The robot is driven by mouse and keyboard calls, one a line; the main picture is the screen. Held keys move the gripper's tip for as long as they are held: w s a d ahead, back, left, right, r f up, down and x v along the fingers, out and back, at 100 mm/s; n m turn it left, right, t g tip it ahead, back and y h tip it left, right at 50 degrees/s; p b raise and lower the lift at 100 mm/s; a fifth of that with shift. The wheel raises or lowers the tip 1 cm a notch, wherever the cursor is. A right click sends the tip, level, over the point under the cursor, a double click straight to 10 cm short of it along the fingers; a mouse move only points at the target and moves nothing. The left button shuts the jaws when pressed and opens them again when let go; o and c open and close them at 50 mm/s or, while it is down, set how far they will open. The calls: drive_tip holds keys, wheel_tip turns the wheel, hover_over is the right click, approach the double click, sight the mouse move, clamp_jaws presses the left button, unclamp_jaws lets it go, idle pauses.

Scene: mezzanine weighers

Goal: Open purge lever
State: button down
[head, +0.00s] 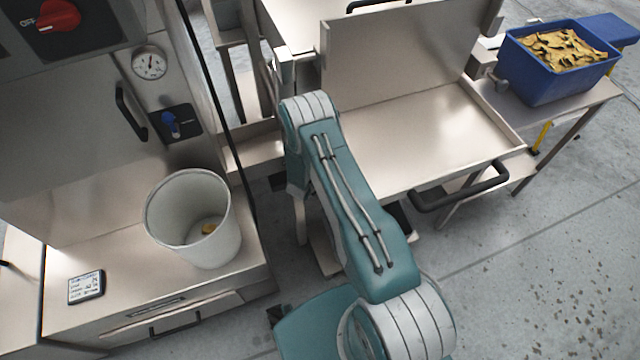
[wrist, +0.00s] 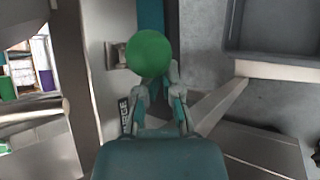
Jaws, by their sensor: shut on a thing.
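In the wrist view a round green knob (wrist: 150,53) sits just past my fingertips, in front of a metal bracket on a grey upright panel. A partly hidden label (wrist: 124,112) ending in "GE" is on the panel to its left. My gripper (wrist: 158,88) is shut on the green knob's lever, with a finger on either side below the ball. The lever's stem is mostly hidden by the fingers and the ball. In the head view my arm reaches away beside the weigher, and neither the gripper nor the green knob shows there.
A white bucket (head: 170,218) with a few pieces inside stands on the left metal bench. A steel tray (head: 420,125) with a black handle (head: 460,186) lies right of my arm. A blue crate of chips (head: 548,88) stands farther right.

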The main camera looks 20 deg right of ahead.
drive_tip(key=shift+d+r, duration=0.1)
drive_tip(key=shift+d, duration=0.05)
idle(0.4)
drive_tip(key=v, duration=1.2)
